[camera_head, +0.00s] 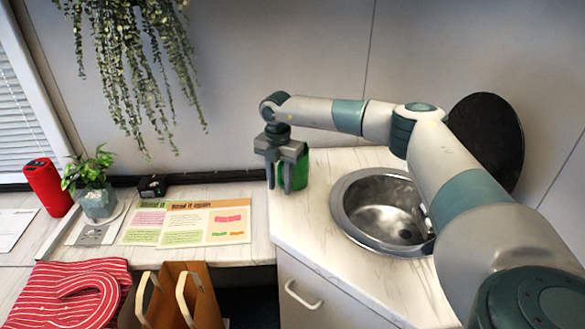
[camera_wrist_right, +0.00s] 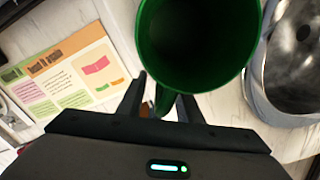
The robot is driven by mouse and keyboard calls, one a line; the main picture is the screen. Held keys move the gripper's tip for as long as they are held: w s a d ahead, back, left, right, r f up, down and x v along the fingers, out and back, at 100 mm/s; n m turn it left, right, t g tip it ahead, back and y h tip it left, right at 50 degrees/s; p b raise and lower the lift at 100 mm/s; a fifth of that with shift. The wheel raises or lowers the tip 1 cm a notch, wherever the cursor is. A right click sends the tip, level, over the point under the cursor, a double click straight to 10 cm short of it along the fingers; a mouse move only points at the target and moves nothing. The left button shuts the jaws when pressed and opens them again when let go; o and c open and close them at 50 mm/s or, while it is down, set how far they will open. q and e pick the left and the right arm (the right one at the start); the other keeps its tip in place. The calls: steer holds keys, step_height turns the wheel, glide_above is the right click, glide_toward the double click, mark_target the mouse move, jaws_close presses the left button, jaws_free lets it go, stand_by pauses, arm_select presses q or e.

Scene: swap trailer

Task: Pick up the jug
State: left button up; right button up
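The green jug (camera_head: 299,171) stands on the white marbled counter, left of the sink and partly hidden behind my right gripper (camera_head: 279,186). In the right wrist view, the jug (camera_wrist_right: 196,45) is seen from above, with its wide round mouth open and its inside dark green. My right gripper (camera_wrist_right: 161,92) points down, with its two fingers spread apart. The jug's handle (camera_wrist_right: 165,99) shows between the fingers, with a gap to at least the left finger. Whether the right finger touches it is hard to tell. My left gripper is not in view.
The metal sink (camera_head: 386,212) is sunk into the counter at right, beneath my right arm. An open leaflet (camera_head: 190,222), a small black box (camera_head: 153,186), a potted plant (camera_head: 97,202) and a red cylinder (camera_head: 48,187) are at left. A paper bag (camera_head: 175,300) stands in front.

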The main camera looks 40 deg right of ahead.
steer(key=shift+f, duration=0.2)
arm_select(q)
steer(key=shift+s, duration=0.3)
arm_select(e)
steer(key=shift+c, duration=0.3)
jaws_close()
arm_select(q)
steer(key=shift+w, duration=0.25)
arm_select(e)
steer(key=shift+r, duration=0.15)
